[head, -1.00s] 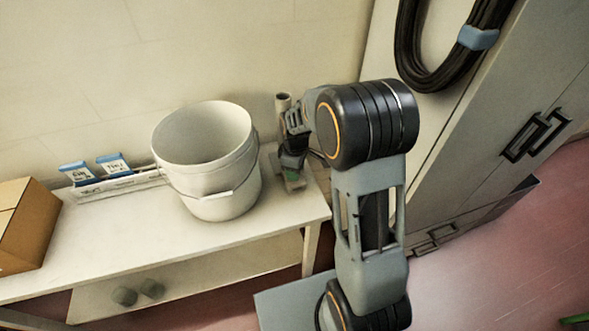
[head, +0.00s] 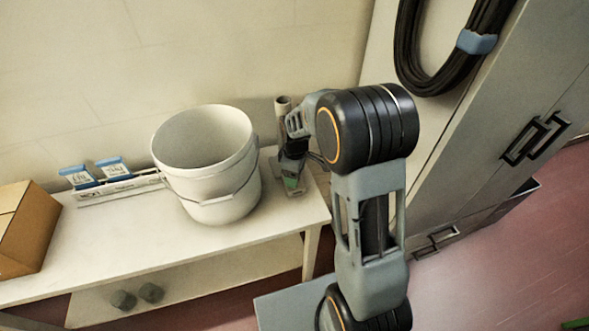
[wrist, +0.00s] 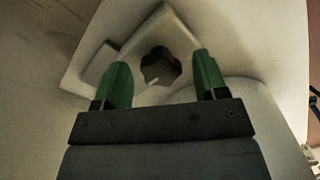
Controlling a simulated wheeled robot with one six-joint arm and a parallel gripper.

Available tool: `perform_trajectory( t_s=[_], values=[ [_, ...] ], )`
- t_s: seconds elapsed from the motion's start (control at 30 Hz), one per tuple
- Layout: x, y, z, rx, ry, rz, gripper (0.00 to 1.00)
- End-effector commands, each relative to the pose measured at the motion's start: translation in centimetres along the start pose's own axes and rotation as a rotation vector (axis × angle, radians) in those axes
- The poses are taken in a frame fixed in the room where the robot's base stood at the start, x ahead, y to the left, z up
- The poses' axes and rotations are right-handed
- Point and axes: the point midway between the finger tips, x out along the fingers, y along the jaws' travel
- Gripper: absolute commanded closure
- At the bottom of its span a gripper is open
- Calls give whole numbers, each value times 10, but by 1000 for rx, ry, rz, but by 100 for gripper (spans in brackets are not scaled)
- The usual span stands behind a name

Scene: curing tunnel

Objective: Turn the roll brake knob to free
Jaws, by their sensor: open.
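The roll brake knob (wrist: 160,66) is dark and lobed in the wrist view, set on a pale angular plate (wrist: 188,40). A short white mark (wrist: 153,81) shows at its near edge, pointing toward the lower left. My gripper (wrist: 160,68) is open, with one green finger to the left of the knob and one to the right; gaps show on both sides and I see no contact. In the head view my gripper (head: 291,183) is low over the right end of the white bench (head: 110,230); the knob cannot be made out there.
A white bucket (head: 212,180) stands on the bench close to the left of my gripper. Blue-topped packs (head: 97,174) and a cardboard box (head: 22,228) are further left. A tall cabinet (head: 470,150) stands at the right.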

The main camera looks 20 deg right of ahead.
Motion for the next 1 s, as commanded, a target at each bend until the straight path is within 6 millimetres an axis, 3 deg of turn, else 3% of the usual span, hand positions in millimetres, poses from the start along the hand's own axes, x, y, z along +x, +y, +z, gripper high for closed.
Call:
perform_trajectory(
  t_s=[0.17,0.5,0.7,1.0],
  values=[
    [-16,1,-1,0,3,4,34],
    [-85,1,0,0,3,5,34],
    [-117,0,0,0,2,3,34],
    [-137,0,0,0,1,1,34]
  ],
)
